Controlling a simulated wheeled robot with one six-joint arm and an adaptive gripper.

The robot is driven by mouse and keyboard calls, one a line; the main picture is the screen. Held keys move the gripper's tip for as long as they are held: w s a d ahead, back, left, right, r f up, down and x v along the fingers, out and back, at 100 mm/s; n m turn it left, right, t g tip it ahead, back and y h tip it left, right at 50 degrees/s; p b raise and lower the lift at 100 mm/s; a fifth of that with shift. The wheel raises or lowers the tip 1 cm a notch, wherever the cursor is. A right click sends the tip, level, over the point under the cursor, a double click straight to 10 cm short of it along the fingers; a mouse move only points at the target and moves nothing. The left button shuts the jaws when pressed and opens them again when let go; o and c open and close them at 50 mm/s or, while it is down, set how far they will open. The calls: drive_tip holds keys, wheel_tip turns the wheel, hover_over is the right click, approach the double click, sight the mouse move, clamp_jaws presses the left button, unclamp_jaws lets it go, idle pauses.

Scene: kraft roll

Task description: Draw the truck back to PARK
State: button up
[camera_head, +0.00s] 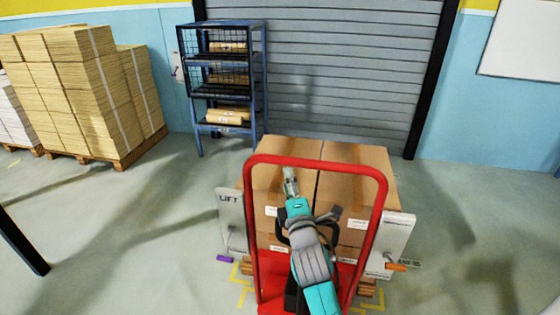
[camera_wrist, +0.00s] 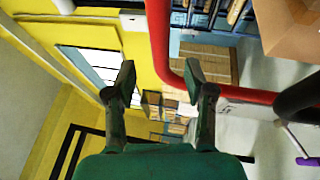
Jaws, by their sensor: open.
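The truck's red frame (camera_head: 381,215) stands in front of me as a tall rounded hoop with a red base below. Large brown cartons (camera_head: 355,170) sit just beyond the hoop. My gripper (camera_wrist: 158,85) is open and empty in the wrist view, its two dark fingers spread. The red bar (camera_wrist: 160,45) passes behind and beside the fingers there and is not gripped. In the head view my arm reaches up in front of the hoop, hiding part of the cartons and base. No PARK marking is readable.
A grey panel marked LIFT (camera_head: 230,215) with a purple handle (camera_head: 225,258) stands left; another grey panel (camera_head: 398,240) with an orange handle (camera_head: 396,267) stands right. Yellow floor marks (camera_head: 241,298) show near the base. A blue rack (camera_head: 222,80) and stacked pallet (camera_head: 85,95) stand behind left.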

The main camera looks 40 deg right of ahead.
sight(284, 164)
drive_tip(key=x, duration=0.8)
drive_tip(key=shift+w+d+r, duration=0.15)
drive_tip(key=shift+w+d, duration=0.05)
drive_tip(key=shift+w, duration=0.1)
clamp_jaws()
